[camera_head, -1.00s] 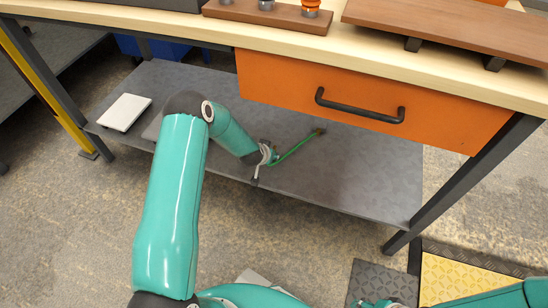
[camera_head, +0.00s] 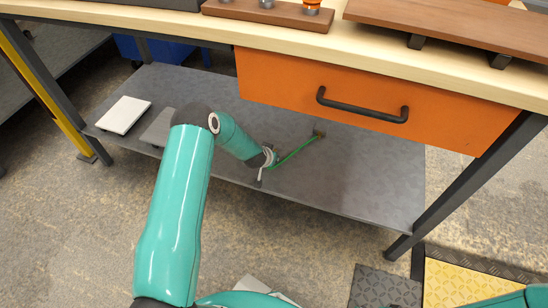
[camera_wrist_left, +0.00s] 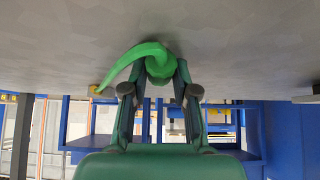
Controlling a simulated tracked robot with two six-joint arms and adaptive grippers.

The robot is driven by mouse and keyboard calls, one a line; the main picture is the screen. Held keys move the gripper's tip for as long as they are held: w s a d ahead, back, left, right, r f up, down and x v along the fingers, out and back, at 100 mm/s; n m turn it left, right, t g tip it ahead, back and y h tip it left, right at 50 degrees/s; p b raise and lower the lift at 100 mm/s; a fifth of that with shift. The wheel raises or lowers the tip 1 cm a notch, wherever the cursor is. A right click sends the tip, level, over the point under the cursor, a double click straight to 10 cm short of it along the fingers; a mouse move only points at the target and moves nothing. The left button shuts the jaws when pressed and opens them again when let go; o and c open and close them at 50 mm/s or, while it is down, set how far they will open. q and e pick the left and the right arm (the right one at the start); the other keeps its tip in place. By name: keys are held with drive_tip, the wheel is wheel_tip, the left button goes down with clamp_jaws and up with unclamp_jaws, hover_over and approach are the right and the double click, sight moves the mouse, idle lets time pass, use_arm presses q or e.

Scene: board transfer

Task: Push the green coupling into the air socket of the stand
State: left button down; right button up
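The green coupling (camera_wrist_left: 161,66) with its curved green hose shows in the left wrist view, between the fingertips of my left gripper (camera_wrist_left: 160,82). The fingers stand apart on both sides of it, close to the right one; firm contact on both sides does not show. The coupling itself is hard to make out there. I cannot identify the stand's air socket. My right gripper is out of view.
The lower shelf (camera_head: 350,185) lies under a workbench with an orange drawer (camera_head: 370,100) and black handle (camera_head: 362,106). A white plate (camera_head: 123,114) lies at the shelf's left. Table legs (camera_head: 470,185) bound the space. The shelf's right part is clear.

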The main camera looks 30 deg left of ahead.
use_arm(q)
drive_tip(key=shift+r, duration=0.1)
drive_tip(key=shift+s+r+p, duration=0.1)
drive_tip(key=shift+r+p, duration=2.5)
drive_tip(key=shift+r, duration=0.3)
